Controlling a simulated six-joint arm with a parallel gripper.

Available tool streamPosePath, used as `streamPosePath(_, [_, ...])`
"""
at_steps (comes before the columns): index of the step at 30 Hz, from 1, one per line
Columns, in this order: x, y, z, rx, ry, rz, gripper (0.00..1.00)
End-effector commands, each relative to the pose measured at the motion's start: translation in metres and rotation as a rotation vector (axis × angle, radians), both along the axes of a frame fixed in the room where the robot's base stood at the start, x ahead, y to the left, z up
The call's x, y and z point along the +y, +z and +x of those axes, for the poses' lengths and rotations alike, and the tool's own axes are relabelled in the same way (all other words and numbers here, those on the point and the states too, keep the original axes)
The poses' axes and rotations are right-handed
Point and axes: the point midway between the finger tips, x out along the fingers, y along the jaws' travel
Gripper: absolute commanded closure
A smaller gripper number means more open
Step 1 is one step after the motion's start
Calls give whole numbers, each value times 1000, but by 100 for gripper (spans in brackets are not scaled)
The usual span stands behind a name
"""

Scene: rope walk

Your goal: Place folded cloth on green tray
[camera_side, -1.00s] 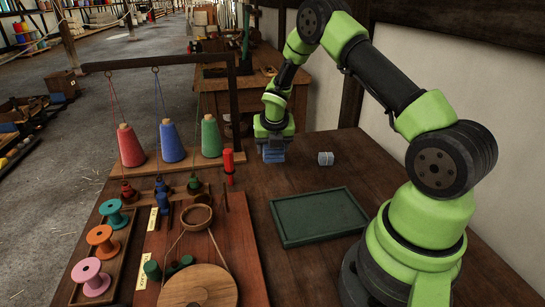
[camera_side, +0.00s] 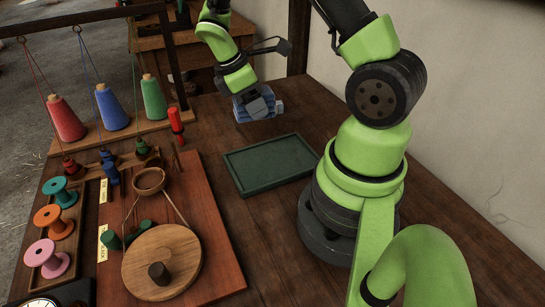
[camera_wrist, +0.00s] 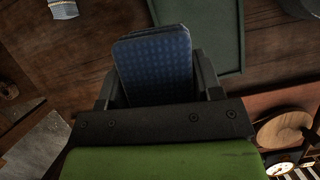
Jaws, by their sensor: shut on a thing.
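The folded cloth (camera_side: 243,110) is blue with a fine dotted pattern and shows large between the jaws in the wrist view (camera_wrist: 153,62). My gripper (camera_side: 256,104) is shut on it; the two dark fingers (camera_wrist: 155,84) press on its sides. The cloth is beyond the green tray in the side view, apart from it; I cannot tell how high it is above the table. The green tray (camera_side: 268,164) is a flat, empty rectangle with a low rim. Part of it shows behind the cloth in the wrist view (camera_wrist: 226,35).
A small pale striped bundle (camera_wrist: 62,9) lies on the table, partly hidden behind my gripper in the side view (camera_side: 280,107). A board with a round wooden disc (camera_side: 162,262), spools and hanging cones (camera_side: 112,108) fills the left.

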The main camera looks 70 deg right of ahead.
Motion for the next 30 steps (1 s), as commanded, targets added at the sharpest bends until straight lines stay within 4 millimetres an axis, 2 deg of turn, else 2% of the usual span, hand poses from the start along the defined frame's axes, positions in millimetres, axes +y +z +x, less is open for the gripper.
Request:
streamPosePath(1, [7, 3, -14, 1, -153, 0, 65])
streamPosePath(3, [16, 6, -30, 0, -340, 0, 65])
streamPosePath(6, [25, 10, -46, -2, -533, 0, 65])
streamPosePath(9, [31, 9, -54, 0, -635, -1, 65])
streamPosePath(18, [33, -39, -57, 1, -667, -1, 66])
streamPosePath(23, [32, -53, -56, -2, -664, -1, 66])
streamPosePath(30, [32, -85, -56, -3, -664, -1, 66])
